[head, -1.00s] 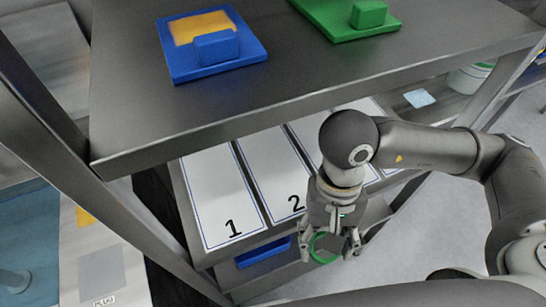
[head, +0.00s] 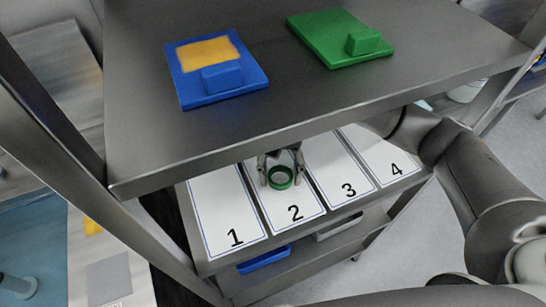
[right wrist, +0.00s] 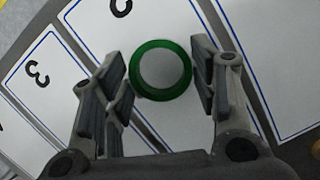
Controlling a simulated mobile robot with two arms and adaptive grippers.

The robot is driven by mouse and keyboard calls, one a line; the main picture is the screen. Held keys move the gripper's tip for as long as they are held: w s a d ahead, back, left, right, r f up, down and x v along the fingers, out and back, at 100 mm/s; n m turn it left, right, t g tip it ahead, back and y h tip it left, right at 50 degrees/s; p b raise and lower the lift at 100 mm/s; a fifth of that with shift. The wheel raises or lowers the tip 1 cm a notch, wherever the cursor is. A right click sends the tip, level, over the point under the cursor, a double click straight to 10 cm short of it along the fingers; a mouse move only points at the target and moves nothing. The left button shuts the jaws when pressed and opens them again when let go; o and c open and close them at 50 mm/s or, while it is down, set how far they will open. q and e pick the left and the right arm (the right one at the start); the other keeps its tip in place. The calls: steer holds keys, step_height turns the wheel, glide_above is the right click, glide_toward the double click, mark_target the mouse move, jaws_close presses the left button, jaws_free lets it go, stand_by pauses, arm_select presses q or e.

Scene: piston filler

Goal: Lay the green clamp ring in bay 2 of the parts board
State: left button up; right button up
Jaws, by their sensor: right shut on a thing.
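The green clamp ring (head: 281,187) is between the fingers of my right gripper (head: 281,172), over the white panel of bay 2 (head: 273,213). In the right wrist view the ring (right wrist: 160,95) lies flat-on between the two fingers of the right gripper (right wrist: 160,85), which is shut on it. I cannot tell whether the ring touches the panel. The parts board has white numbered panels on the lower shelf; bay 3 (head: 335,172) is to the right and bay 1 (head: 220,205) to the left. My left gripper is not in view.
A dark upper shelf (head: 290,100) overhangs the back of the board. It carries a blue block plate (head: 240,92) and a green one (head: 325,40). A blue bin (head: 263,259) sits below the board. Bays 1, 3 and 4 (head: 385,150) look empty.

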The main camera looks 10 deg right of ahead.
mark_target(273, 161)
steer(key=shift+w+a, duration=0.1)
steer(key=shift+w, duration=0.45)
steer(key=w, duration=0.3)
steer(key=shift+a, duration=0.3)
steer(key=shift+f, duration=0.75)
steer(key=shift+f+b, duration=0.1)
steer(key=shift+b, duration=0.2)
steer(key=o, duration=1.1)
steer(key=shift+o, duration=0.2)
